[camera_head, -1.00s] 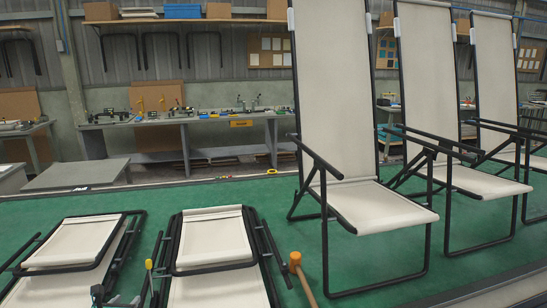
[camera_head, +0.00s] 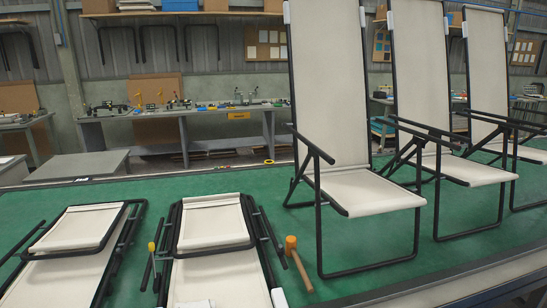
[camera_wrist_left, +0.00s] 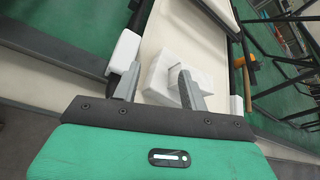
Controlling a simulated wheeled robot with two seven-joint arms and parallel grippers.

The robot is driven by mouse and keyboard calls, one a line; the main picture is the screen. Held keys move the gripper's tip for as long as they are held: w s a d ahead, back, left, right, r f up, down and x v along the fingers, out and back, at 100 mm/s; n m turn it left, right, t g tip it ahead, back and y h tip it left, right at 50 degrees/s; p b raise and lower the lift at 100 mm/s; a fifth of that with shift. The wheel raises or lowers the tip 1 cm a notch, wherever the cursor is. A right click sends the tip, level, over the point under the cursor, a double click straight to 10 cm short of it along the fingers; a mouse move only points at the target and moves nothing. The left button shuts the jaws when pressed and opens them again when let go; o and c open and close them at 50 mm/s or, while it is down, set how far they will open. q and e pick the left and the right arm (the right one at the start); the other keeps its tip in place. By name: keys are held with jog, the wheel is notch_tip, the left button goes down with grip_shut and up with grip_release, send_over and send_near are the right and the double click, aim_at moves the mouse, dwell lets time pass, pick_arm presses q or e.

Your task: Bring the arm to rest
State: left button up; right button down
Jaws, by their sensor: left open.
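My left gripper (camera_wrist_left: 158,72) shows in the left wrist view with its two fingers apart. A folded lounger (camera_wrist_left: 180,35) with cream fabric and a dark frame lies beyond the fingers. A white block-like piece (camera_wrist_left: 160,82) lies on the fabric, behind and between the fingertips; I cannot tell whether they touch it. White blocks (camera_wrist_left: 124,50) sit on the frame sides. My right gripper is in neither view.
A second folded lounger (camera_head: 75,228) lies at left. An orange-headed mallet (camera_head: 292,245) and a yellow-handled tool (camera_head: 151,247) flank the centre lounger. Several upright loungers (camera_head: 360,190) stand at right. Green surface (camera_head: 265,183) is free behind the folded loungers. A workbench (camera_head: 190,112) stands behind.

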pick_arm(q)
jog(key=s+d+f+n+g, duration=0.2)
jog(key=s+d+n+g, duration=0.1)
jog(key=s+d+n, duration=1)
jog(key=s+a+r+n+g+h, duration=0.1)
jog(key=s+n+g, duration=0.2)
jog(key=s+n, duration=0.6)
jog(key=s+a+r+n+g, duration=0.15)
jog(key=s+n, duration=0.45)
jog(key=s, duration=0.6)
notch_tip(320, 180, down, 32)
jog(key=f+g, duration=0.1)
jog(key=g, duration=0.1)
jog(key=s+a+f+g, duration=0.1)
jog(key=s+a+f, duration=0.2)
jog(key=s+f, duration=1.5)
jog(key=shift+s+a+f+m, duration=0.2)
jog(key=shift+s+f+m, duration=0.2)
jog(key=shift+s, duration=0.5)
jog(key=shift+g, duration=0.25)
